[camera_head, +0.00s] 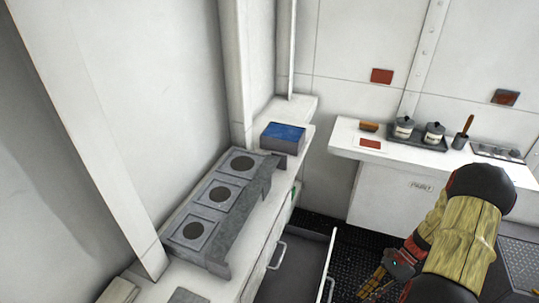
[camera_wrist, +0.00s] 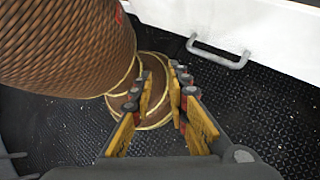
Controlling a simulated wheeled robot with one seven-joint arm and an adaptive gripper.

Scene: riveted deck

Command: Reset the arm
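My arm reaches down at the lower right of the head view, with its gripper (camera_head: 374,284) low over the dark floor, beside the open drawer. In the wrist view my gripper (camera_wrist: 160,78) has its two yellow-padded fingers apart by a narrow gap. I see nothing held between them. The palm side of the gripper fills the bottom of the wrist view.
An open drawer (camera_head: 327,266) juts from the left counter; a white front with a grey handle (camera_wrist: 220,58) shows in the wrist view. A three-ring unit (camera_head: 215,205) and blue-topped box (camera_head: 283,137) stand on the counter. A tray with pots (camera_head: 403,128) sits on the back counter.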

